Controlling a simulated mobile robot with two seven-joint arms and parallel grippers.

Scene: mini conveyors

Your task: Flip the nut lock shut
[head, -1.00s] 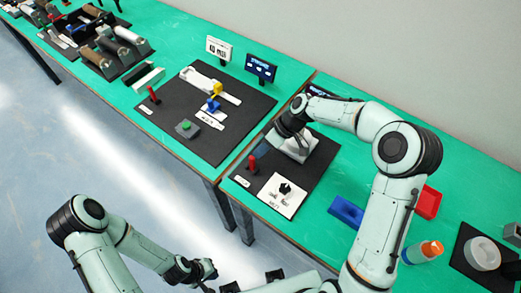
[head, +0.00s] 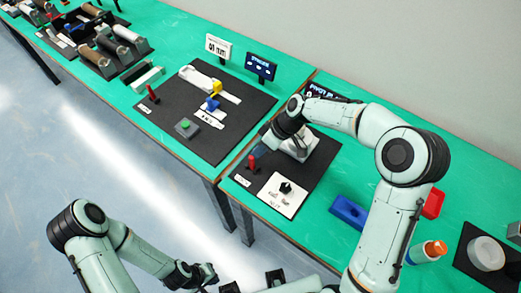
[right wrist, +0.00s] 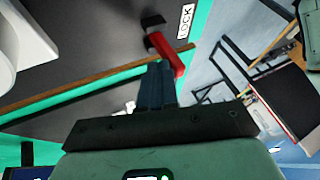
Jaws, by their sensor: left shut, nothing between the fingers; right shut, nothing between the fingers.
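The nut lock is a red lever (head: 252,164) that stands up near the left edge of the right black board, beside a LOCK label (head: 241,180). In the right wrist view the red lever (right wrist: 166,52) lies just beyond my fingertips, with the LOCK label (right wrist: 186,20) above it. My right gripper (right wrist: 155,80) is shut and empty. I cannot tell whether it touches the lever. In the head view my right arm partly hides this gripper, to the right of the lever. My left gripper (head: 207,276) is shut and empty, low in front of the table.
A white plate (head: 282,203) with a black nut (head: 285,188) is on the same board.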

